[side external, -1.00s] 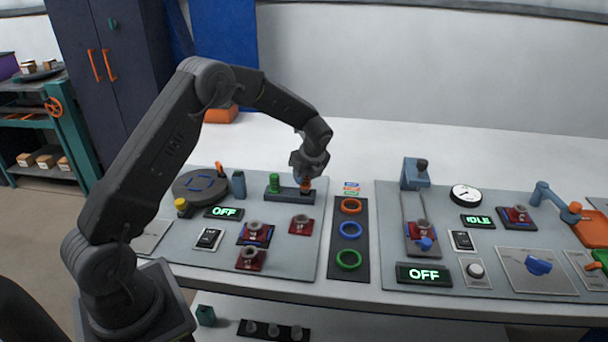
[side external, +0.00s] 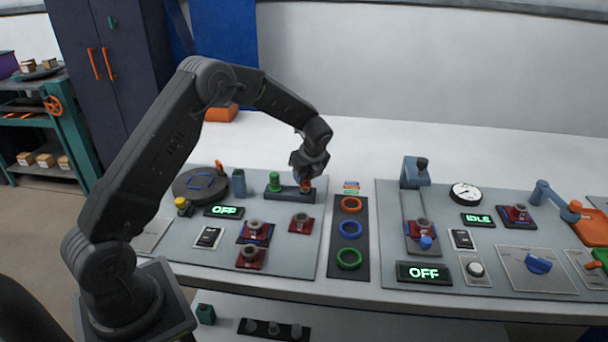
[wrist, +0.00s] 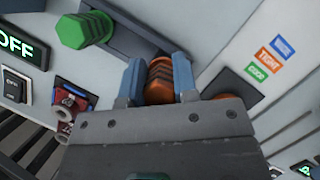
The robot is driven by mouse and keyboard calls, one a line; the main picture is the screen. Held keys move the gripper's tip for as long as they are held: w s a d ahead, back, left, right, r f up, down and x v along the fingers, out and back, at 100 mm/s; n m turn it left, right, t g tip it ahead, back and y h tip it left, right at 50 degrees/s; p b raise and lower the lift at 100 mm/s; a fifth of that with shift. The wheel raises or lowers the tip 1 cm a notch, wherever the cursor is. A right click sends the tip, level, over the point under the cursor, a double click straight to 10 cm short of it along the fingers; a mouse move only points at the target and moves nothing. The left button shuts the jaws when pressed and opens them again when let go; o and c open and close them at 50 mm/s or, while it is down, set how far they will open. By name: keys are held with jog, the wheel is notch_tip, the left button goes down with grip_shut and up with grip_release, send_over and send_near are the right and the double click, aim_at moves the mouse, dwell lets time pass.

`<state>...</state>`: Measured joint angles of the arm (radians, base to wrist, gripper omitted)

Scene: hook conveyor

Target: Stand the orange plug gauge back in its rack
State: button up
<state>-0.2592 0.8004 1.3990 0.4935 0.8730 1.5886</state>
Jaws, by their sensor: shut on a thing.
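The orange plug gauge (wrist: 160,80) is between the two blue fingers of my gripper (wrist: 158,85) in the wrist view, and the fingers are shut on it. In the side external view the gripper (side external: 306,181) is low over the right part of the dark rack (side external: 284,193), with a little orange showing below it. The gauge's lower end is hidden, so I cannot tell whether it is seated in the rack. A green plug gauge (side external: 274,182) stands at the rack's left; it also shows in the wrist view (wrist: 84,30).
Right of the rack, a dark strip holds an orange ring (side external: 351,206), a blue ring (side external: 350,228) and a green ring (side external: 349,259). Red fixtures (side external: 302,222) with grey parts stand in front. A round turntable (side external: 200,186) is at left.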

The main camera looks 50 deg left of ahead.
jog(key=shift+f, duration=1.1)
dwell(0.6)
jog(key=o, duration=1.4)
jog(key=shift+r, duration=0.1)
jog(key=shift+r, duration=3.45)
